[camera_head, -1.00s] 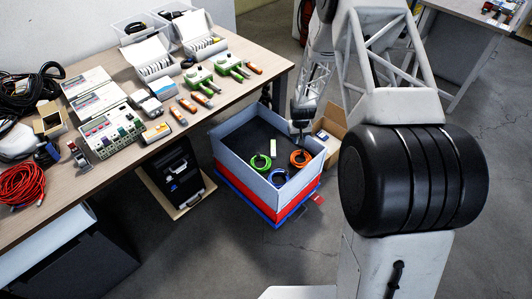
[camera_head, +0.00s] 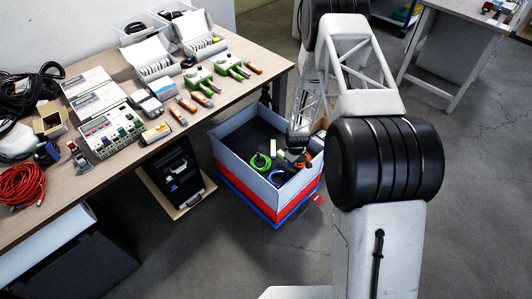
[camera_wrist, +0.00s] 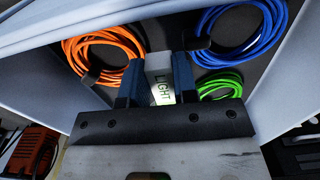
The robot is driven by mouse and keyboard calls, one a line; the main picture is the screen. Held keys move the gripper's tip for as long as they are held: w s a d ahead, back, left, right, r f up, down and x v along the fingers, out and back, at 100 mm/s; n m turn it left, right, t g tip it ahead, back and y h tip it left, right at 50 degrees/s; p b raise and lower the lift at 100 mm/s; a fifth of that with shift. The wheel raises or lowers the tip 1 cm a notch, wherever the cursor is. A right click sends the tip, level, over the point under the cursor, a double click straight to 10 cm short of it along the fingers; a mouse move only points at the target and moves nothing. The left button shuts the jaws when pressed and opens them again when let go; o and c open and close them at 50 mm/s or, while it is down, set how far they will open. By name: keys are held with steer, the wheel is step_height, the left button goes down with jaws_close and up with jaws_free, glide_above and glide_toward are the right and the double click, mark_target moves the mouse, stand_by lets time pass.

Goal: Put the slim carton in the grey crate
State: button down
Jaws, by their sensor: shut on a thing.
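The slim carton (camera_wrist: 161,80) is white, with the word LIGHT on it. In the wrist view it stands between the two blue fingertips of my gripper (camera_wrist: 156,85), which is shut on it. In the head view my gripper (camera_head: 298,156) is at the right part of the grey crate (camera_head: 232,154), over its inside. The wrist view shows the crate's wall (camera_wrist: 40,95) and dark floor around the carton. I cannot tell whether the carton touches the floor. A small pale block (camera_head: 276,145) also shows in the crate; I cannot tell what it is.
A green cable coil (camera_head: 260,162), a blue coil (camera_wrist: 240,35) and an orange coil (camera_wrist: 103,50) lie in the crate. The crate sits on a red crate (camera_head: 262,198). A table (camera_head: 225,95) with devices and tools stands to the left.

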steer(key=shift+a+f, duration=0.1)
steer(key=shift+f, duration=0.05)
steer(key=shift+w, duration=0.1)
steer(key=w, duration=0.5)
steer(key=w+f, duration=0.1)
steer(key=w, duration=0.4)
steer(key=w+a, duration=0.1)
steer(key=w, duration=0.4)
steer(key=shift+w+f, duration=0.25)
steer(key=shift+w, duration=0.15)
steer(key=shift+f, duration=0.1)
steer(key=shift+f, duration=1.65)
steer(key=shift+f, duration=0.15)
steer(key=c, duration=0.9)
jaws_free()
step_height(320, 180, up, 12)
